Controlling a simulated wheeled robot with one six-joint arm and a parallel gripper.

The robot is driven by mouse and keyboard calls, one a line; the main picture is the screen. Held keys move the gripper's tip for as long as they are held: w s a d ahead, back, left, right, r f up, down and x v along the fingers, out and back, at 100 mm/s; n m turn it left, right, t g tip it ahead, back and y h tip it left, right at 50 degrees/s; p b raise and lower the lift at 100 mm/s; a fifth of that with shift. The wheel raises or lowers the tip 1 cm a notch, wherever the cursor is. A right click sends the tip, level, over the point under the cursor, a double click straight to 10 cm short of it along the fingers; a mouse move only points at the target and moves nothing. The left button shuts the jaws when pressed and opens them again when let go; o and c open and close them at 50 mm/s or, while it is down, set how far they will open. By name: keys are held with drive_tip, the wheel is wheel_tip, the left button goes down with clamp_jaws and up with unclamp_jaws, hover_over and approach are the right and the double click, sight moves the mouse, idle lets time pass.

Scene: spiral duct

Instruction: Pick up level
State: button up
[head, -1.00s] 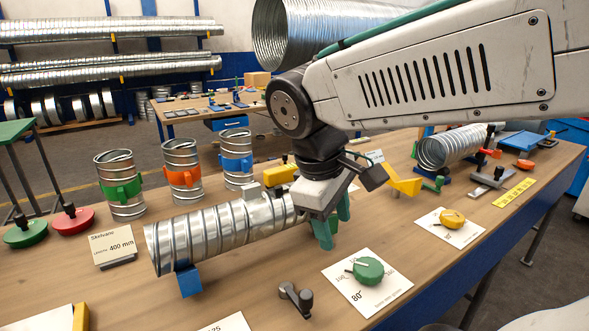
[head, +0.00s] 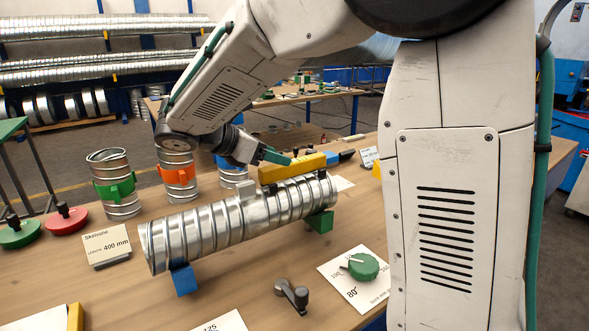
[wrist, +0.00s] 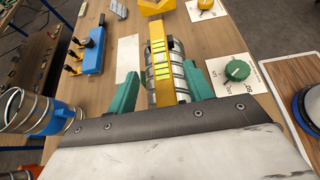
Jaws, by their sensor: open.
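The level is a yellow bar (head: 292,168) at the far side of the silver spiral duct (head: 235,218), near its right end. In the wrist view the level (wrist: 158,62) has yellow-green marks and overlaps the duct (wrist: 178,72); I cannot tell whether it rests on it. The level's near end is hidden by the gripper body.
The duct lies on a blue support (head: 184,279) and a green support (head: 320,222). Upright duct pieces with green (head: 115,188) and orange (head: 176,174) bands stand at left. A green knob (head: 362,266) on a card and a grey crank (head: 292,295) lie in front.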

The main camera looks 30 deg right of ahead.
sight(294, 161)
drive_tip(key=x, duration=0.4)
drive_tip(key=shift+d+f, duration=0.15)
drive_tip(key=shift+f, duration=0.05)
clamp_jaws()
drive_tip(key=shift+r, duration=0.15)
